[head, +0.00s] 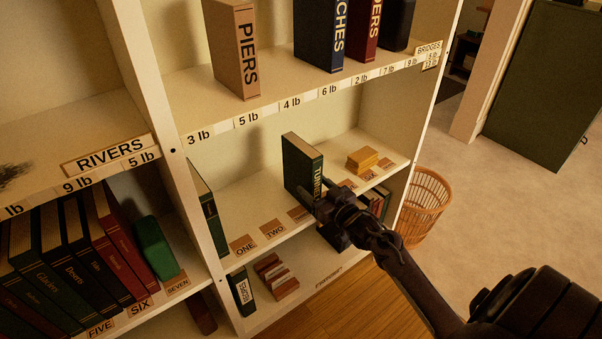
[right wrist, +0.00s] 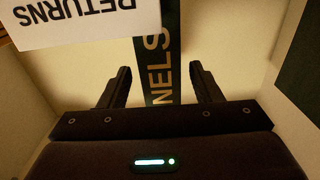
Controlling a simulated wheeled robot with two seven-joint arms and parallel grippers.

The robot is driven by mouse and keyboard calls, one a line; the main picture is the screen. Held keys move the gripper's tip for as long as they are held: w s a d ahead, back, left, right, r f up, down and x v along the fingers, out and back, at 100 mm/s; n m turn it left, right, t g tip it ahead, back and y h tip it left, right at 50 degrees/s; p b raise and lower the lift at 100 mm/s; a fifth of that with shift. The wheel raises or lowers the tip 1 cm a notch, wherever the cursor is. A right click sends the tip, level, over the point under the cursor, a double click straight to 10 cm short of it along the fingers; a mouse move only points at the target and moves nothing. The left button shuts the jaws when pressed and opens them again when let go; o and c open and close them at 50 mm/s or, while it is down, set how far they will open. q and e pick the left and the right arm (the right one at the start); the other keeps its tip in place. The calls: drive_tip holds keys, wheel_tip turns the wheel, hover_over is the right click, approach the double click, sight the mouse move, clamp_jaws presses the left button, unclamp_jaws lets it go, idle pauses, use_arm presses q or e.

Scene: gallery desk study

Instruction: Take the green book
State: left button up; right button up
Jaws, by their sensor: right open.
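The green book (head: 300,165), with TUNNELS lettered down its spine, stands upright on the middle shelf of the right-hand bookcase section. In the right wrist view its spine (right wrist: 163,75) shows between the two fingers, with a gap on each side. My right gripper (head: 322,202) is open at the lower front of this spine and hides part of it. In the wrist view I cannot tell how far the fingers reach along the book's sides. Another green book (head: 208,210) stands at the left end of the same shelf. My left gripper is not in view.
A RETURNS card (right wrist: 85,20) shows close by in the wrist view. The shelf with PIERS (head: 235,50) is above. A wicker basket (head: 425,205) stands right of the bookcase. The shelf left of the book is mostly bare.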

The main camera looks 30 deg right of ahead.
drive_tip(key=w, duration=0.3)
drive_tip(key=shift+w+a, duration=0.25)
drive_tip(key=shift+w, duration=0.15)
drive_tip(key=shift+f, duration=0.1)
clamp_jaws()
